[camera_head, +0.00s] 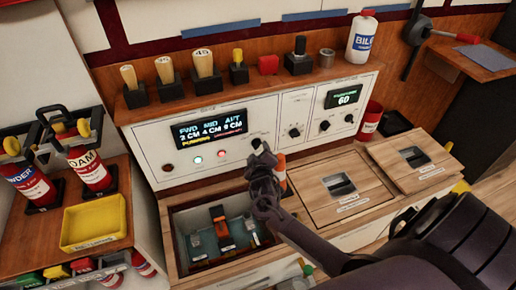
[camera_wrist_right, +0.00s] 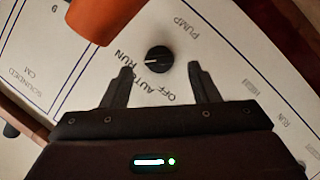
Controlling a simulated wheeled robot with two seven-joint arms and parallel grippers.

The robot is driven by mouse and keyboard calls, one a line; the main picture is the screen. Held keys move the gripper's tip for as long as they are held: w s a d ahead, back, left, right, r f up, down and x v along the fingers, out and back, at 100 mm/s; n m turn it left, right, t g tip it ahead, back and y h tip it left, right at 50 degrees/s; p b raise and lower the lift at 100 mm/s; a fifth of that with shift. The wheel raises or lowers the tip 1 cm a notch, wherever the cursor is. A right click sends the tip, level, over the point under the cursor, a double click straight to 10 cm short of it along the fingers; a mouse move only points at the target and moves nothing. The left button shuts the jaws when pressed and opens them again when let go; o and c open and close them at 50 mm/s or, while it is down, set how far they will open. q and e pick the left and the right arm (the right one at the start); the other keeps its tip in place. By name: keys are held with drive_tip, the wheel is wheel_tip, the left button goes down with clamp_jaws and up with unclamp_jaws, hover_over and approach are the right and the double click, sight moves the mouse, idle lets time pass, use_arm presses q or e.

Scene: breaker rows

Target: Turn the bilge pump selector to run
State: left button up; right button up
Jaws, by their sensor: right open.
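The bilge pump selector (camera_wrist_right: 159,59) is a round black knob on the white panel, with OFF, AUTO and RUN printed around it and PUMP on its other side. Its white mark points left in the right wrist view, toward the RUN print. My right gripper (camera_wrist_right: 160,78) is open, its two dark fingers apart on either side of the view below the knob. The fingers look short of the knob, and nothing is between them. In the head view my right gripper (camera_head: 260,151) is close to the console front and hides part of it. My left gripper is not in view.
An orange cylinder (camera_wrist_right: 103,18) is close beside the right gripper. A lit display (camera_head: 209,130) and other knobs (camera_head: 294,132) share the panel. An open bin (camera_head: 176,245) and closed wooden lids (camera_head: 312,203) lie below. Handles and a white bottle (camera_head: 361,40) stand on the shelf.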

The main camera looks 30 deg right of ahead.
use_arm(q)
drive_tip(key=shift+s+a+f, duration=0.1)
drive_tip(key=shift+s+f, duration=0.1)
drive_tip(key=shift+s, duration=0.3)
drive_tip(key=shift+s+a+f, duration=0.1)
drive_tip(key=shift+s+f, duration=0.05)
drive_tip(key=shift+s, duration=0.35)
use_arm(e)
drive_tip(key=v, duration=0.4)
drive_tip(key=shift+s+a+r, duration=0.1)
drive_tip(key=shift+s+a, duration=0.1)
drive_tip(key=shift+s, duration=0.15)
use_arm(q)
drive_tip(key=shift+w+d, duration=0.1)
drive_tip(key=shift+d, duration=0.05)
